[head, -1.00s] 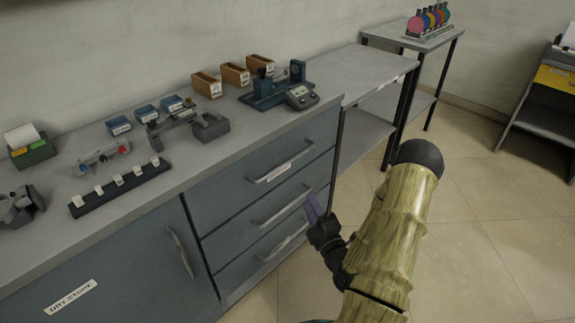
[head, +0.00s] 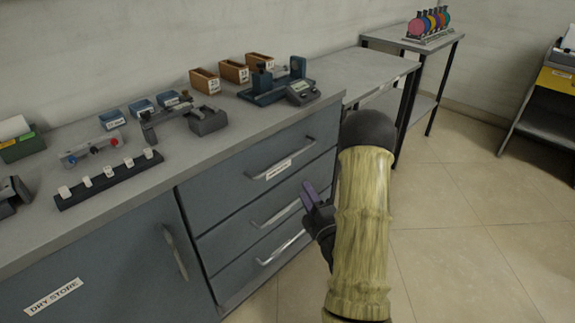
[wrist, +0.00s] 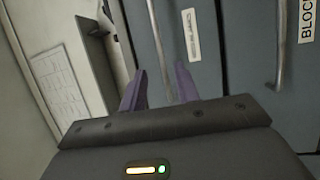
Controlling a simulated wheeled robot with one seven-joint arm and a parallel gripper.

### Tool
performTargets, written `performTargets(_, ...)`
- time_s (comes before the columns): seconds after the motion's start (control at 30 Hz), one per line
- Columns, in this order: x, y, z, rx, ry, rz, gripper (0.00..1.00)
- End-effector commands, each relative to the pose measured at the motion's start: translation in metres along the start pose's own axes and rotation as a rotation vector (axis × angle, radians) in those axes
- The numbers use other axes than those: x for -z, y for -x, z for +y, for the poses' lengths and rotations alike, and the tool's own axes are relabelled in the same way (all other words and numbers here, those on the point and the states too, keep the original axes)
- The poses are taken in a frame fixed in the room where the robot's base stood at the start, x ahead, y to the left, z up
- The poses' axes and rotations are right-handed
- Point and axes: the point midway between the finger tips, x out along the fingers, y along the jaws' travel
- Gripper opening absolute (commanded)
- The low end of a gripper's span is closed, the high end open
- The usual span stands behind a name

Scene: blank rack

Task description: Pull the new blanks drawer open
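A blue-grey cabinet has a stack of three drawers. The top drawer (head: 235,190) has a bar handle (head: 280,160) and a small white label that is too small to read. The middle handle (head: 275,211) and bottom handle (head: 281,248) are below. All drawers look shut. My gripper (head: 308,194) is in front of the stack near the middle handle's right end, apparently empty. In the wrist view its purple fingers (wrist: 160,88) are apart. One handle (wrist: 158,40) lies ahead between them in the picture, beside a blurred label (wrist: 191,35). I cannot tell which drawer is labelled new blanks.
The wrist view shows a second handle (wrist: 281,45) beside a partly cut-off "BLOCK" label (wrist: 308,20). A "DRY STORE" door (head: 110,260) is left of the drawers. The countertop (head: 190,150) holds trays and instruments. Open floor (head: 460,230) lies to the right.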

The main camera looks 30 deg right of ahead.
Motion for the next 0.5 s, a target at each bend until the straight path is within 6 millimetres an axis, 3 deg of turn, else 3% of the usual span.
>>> performTargets(0.5, 0.001, -0.025, -0.001, -0.004, 0.002, 0.002, 0.32)
